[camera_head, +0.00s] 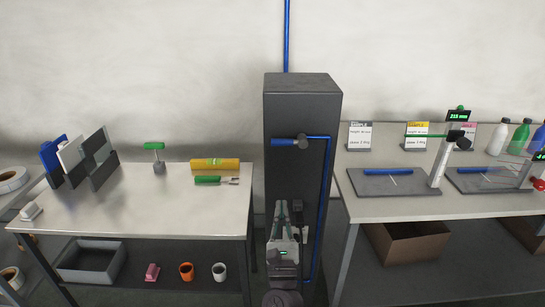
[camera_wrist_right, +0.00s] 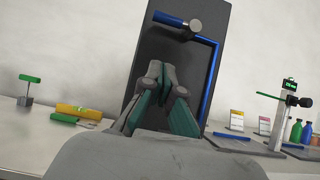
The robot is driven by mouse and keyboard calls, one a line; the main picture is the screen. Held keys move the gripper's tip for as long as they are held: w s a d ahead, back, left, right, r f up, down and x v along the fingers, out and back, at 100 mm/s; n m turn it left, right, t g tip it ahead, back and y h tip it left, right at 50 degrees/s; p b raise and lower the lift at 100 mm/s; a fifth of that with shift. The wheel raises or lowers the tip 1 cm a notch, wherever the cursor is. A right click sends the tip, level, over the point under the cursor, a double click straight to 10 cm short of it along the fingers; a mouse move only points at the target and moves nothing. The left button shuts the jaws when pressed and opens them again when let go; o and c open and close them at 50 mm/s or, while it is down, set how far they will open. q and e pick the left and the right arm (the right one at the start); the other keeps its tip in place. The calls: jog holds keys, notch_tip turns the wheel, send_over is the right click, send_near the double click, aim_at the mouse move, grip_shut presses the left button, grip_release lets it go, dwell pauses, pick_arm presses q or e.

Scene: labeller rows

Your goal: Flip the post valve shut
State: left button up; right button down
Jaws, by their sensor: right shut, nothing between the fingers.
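The post valve has a blue lever handle (camera_head: 284,142) that lies horizontal, pointing left from a grey round hub (camera_head: 303,142). It is on the front of the dark grey post (camera_head: 302,88). In the wrist view the blue handle (camera_wrist_right: 169,18) and hub (camera_wrist_right: 195,26) show at the top, beyond my fingers. My right gripper (camera_head: 282,210) is in front of the post, below the valve and apart from it. Its fingers (camera_wrist_right: 160,78) point toward the post, shut and empty. My left gripper is out of view.
A blue pipe (camera_head: 329,195) runs down the post's right side. The left table (camera_head: 120,213) holds a green-handled tool (camera_head: 154,147), yellow roll (camera_head: 215,165) and folders. The right table (camera_head: 350,208) holds gauge stands, sample cards and bottles. The space before the valve looks clear.

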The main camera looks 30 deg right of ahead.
aim_at(287, 141)
jog(key=p+x, duration=0.2)
jog(key=x, duration=0.2)
jog(key=r+p+x, duration=0.1)
jog(key=p+x, duration=0.1)
jog(key=x, duration=0.2)
jog(key=s+a+r+p+x, duration=0.1)
jog(key=p+x, duration=0.2)
jog(key=x, duration=0.1)
jog(key=shift+w+d+r, duration=0.2)
jog(key=shift+d+r, duration=0.05)
jog(key=shift+r, duration=0.1)
